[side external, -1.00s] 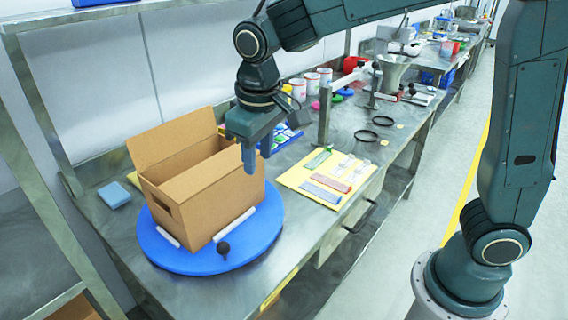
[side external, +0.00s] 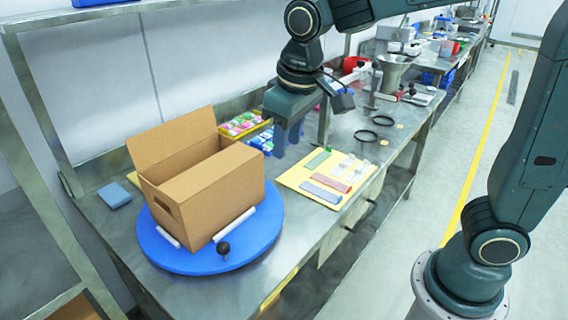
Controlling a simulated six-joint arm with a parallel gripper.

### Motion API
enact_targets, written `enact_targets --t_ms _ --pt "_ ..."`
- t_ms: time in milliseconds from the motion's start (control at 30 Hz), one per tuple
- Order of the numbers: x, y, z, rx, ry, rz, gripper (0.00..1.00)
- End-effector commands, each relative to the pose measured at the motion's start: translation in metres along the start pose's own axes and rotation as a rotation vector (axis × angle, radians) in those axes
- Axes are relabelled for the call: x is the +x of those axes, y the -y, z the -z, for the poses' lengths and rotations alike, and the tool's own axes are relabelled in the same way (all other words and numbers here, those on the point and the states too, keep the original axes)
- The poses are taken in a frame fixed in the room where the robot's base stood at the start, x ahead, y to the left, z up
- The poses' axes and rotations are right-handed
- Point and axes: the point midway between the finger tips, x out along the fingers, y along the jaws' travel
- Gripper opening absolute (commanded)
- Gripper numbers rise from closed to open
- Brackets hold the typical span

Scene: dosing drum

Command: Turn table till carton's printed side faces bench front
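A round blue turntable (side external: 190,262) lies on the steel bench at the front left. A dark ball knob (side external: 223,248) stands at its near rim. An open brown carton (side external: 215,190) sits on the turntable between white rails (side external: 235,224), its back flap raised. The carton sides I see are plain, apart from a hand hole in the left end; no print shows. My gripper (side external: 287,150) hangs above the bench, right of the carton and clear of it, fingers down. Whether its fingers are apart is hard to see; nothing shows in it.
A yellow mat (side external: 290,178) with several coloured strips lies right of the turntable. Yellow and blue trays (side external: 244,122) of small packs stand behind the carton. A blue-grey sponge (side external: 114,195) lies at left. An upright post stands behind the mat.

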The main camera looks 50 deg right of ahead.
Motion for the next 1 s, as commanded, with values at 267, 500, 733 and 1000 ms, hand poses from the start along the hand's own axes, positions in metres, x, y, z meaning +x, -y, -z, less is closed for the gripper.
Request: enact_targets --t_ms 267,500,733,1000 --pt "-0.027 -0.035 -0.049 0.042 -0.086 0.023 0.35" --pt "-0.038 -0.054 -0.095 0.071 -0.160 0.033 0.35" --pt "-0.040 -0.064 -0.137 0.098 -0.229 0.034 0.35" --pt "-0.035 -0.066 -0.166 0.112 -0.280 0.032 0.35"
